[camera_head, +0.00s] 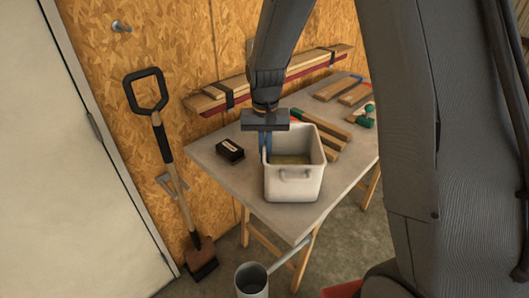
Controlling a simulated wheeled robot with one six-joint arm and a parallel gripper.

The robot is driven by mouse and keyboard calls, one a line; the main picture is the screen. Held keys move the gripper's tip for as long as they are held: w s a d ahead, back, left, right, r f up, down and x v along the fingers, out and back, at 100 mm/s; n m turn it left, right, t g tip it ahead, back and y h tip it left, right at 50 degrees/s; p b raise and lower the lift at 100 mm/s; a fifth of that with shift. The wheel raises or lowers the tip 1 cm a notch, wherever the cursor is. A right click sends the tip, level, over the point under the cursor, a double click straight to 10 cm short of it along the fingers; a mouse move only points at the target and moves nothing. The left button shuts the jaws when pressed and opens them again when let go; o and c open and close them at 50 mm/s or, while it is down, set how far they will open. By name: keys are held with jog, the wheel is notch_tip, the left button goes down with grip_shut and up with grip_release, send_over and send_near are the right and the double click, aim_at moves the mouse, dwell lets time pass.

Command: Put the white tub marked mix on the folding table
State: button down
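The white tub (293,186) is an open, squarish container with a handle on its near side and something brownish inside. No mark can be read on the side I see. It is upright over the front part of the folding table (245,187) and looks to be resting on the top, though contact under it is hidden. My gripper (266,150) points down at the tub's back left rim. Its blue fingers are close together with the tub wall between them.
A small dark box (230,150) lies left of the tub. Wooden strips (326,137) and green-handled tools (367,117) lie behind it. A shovel (160,140) leans on the wall at left. A grey cylindrical container (251,281) stands below the table's front corner.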

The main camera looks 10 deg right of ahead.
jog(key=c, duration=2.4)
grip_release()
jog(key=shift+f, duration=0.15)
jog(key=o, duration=0.4)
notch_tip(320, 180, up, 12)
jog(key=b, duration=0.3)
jog(key=shift+r, duration=0.2)
